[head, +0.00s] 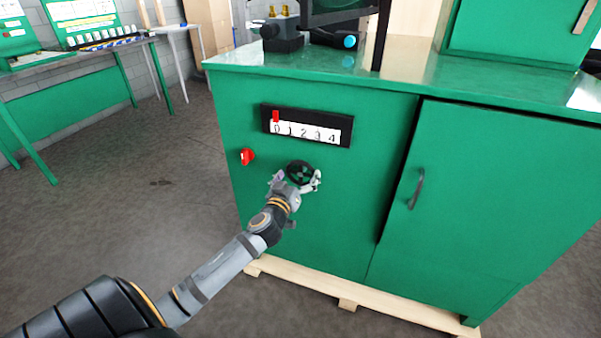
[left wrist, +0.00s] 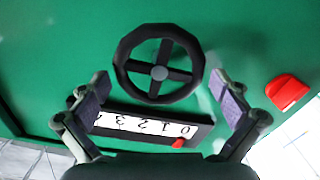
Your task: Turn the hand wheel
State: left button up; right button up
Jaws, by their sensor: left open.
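The black hand wheel (head: 300,173) with four spokes is on the green front of the cabinet, below a scale (head: 306,129) numbered from 0 to 4. The red pointer (head: 276,116) of the scale is at 0. My left gripper (head: 296,181) is open in front of the wheel, its fingers at either side. In the left wrist view the wheel (left wrist: 158,64) shows whole, between and beyond the open fingers (left wrist: 162,98), with no contact visible. The scale (left wrist: 143,125) appears upside down there. My right gripper is not in view.
A red knob (head: 247,156) sticks out left of the wheel; it also shows in the left wrist view (left wrist: 287,92). A door with a handle (head: 416,188) is on the right of the cabinet. The cabinet stands on a wooden pallet (head: 347,303). The floor on the left is clear.

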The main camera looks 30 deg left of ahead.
pick_arm(q)
jog(key=shift+w+a, duration=0.1)
jog(key=shift+w, duration=0.55)
jog(key=c, duration=0.9)
